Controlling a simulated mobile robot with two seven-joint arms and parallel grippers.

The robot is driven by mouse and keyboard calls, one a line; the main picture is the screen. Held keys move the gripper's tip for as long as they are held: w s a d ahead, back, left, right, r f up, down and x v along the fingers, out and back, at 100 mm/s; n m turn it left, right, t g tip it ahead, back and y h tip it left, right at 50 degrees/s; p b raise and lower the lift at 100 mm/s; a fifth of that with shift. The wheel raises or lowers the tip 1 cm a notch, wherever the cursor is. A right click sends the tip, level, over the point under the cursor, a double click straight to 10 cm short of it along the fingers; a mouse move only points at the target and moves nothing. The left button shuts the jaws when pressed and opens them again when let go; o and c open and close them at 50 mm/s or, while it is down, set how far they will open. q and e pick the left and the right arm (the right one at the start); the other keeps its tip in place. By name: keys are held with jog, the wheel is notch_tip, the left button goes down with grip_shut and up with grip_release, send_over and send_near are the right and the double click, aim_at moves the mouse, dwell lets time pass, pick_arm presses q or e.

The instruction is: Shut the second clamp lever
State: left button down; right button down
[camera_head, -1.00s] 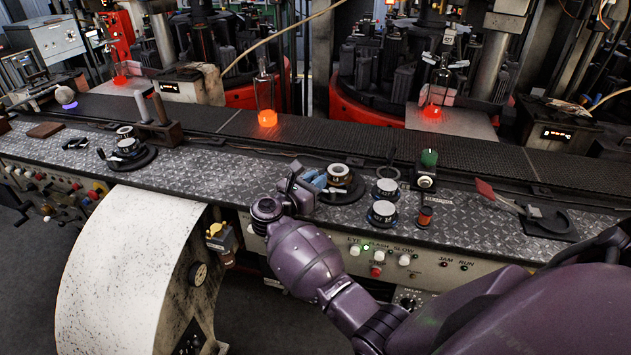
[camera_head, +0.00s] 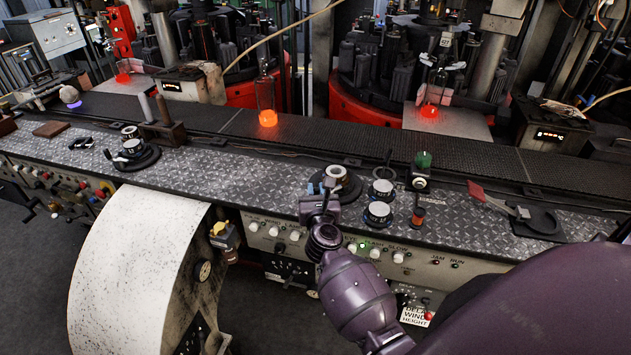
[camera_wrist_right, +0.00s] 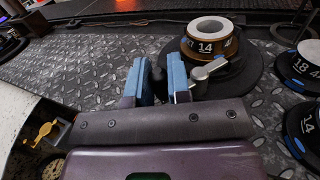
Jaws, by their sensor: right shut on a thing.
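My right gripper (camera_head: 324,187) is at the front edge of a black round base (camera_head: 351,190) that carries a ring marked 14 (camera_wrist_right: 215,44). In the right wrist view its two blue-padded fingers (camera_wrist_right: 160,82) are closed around a dark upright grip (camera_wrist_right: 157,78). A silver clamp lever (camera_wrist_right: 208,70) runs from the ring's base toward the fingers, and its outer end is partly hidden behind the right finger. A second clamp set (camera_head: 131,148) with rings on a black base stands to the left, away from the gripper. My left gripper is not in view.
Ringed dials (camera_head: 379,212) stand just right of the gripper, near a green knob (camera_head: 423,160) and a small orange-and-black spool (camera_head: 418,215). A red-handled tool (camera_head: 478,191) lies further right. The dark conveyor (camera_head: 330,140) with a glowing bottle (camera_head: 267,110) runs behind.

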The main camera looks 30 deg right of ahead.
jog(key=n+y, duration=0.1)
jog(key=s+n+t+y+p, duration=0.1)
jog(key=y, duration=0.1)
jog(key=shift+d+r, duration=0.1)
jog(key=shift+r, duration=0.1)
jog(key=n+y, duration=0.1)
jog(key=y, duration=0.1)
jog(key=n+t+y+p, duration=0.1)
jog(key=y, duration=0.1)
jog(key=shift+s+d+f+n, duration=0.15)
jog(key=shift+s+n, duration=0.15)
jog(key=shift+s, duration=0.1)
jog(key=n+y, duration=0.1)
jog(key=y, duration=0.1)
jog(key=s+n+y, duration=0.1)
jog(key=n+y, duration=0.1)
jog(key=y, duration=0.1)
jog(key=shift+d, duration=0.2)
jog(key=shift+s+d+n+y+b, duration=0.1)
jog(key=shift+n+y+b, duration=0.2)
jog(key=shift+n+y, duration=0.25)
jog(key=c, duration=1.4)
grip_release()
jog(key=shift+o, duration=0.2)
